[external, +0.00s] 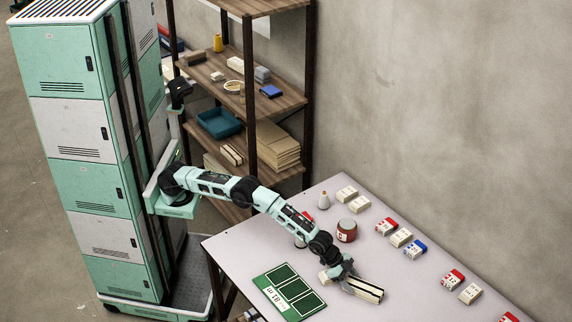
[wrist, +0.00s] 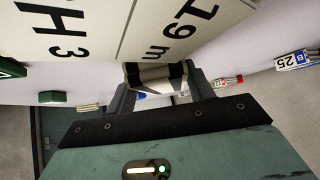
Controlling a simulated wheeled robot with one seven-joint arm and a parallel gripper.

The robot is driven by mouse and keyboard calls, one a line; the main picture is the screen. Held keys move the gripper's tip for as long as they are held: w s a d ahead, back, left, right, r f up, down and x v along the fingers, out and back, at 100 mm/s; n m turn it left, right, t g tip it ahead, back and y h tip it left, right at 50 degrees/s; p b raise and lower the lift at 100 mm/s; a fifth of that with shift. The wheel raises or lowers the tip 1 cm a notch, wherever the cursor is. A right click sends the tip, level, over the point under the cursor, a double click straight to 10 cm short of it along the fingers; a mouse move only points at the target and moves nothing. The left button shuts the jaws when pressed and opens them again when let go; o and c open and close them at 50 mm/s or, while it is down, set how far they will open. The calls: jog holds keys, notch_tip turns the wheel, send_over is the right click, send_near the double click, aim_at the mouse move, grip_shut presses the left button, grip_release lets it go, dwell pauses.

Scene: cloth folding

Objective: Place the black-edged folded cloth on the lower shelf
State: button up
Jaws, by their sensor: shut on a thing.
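The folded cloth (external: 364,290) is cream with black edges. It is held at the end of my gripper (external: 345,273), over the near part of the table in the external view; I cannot tell its exact height. In the wrist view my gripper (wrist: 160,88) is shut on the cloth (wrist: 155,74), whose cream and black bands show between the fingers. The wooden shelf unit stands behind the table, left of my gripper. Its lower boards (external: 206,168) show below the middle board. One lower board carries a striped folded bundle (external: 232,154) and a tan stack (external: 279,147).
A green board (external: 290,292) lies left of the gripper. A dark red jar (external: 347,231), a white bottle (external: 323,201) and several small labelled boxes (external: 415,249) stand on the table (external: 235,240). A teal bin (external: 219,123) is on the shelf unit. A large lettered cream surface (wrist: 120,25) fills the upper wrist view.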

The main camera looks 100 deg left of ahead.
jog(key=shift+f, duration=0.1)
jog(key=o, duration=1.2)
jog(key=shift+s+a+r, duration=0.1)
jog(key=shift+s+r, duration=0.15)
jog(key=shift+r, duration=0.15)
jog(key=v, duration=1.1)
jog(key=shift+s, duration=0.15)
jog(key=shift+a, duration=0.1)
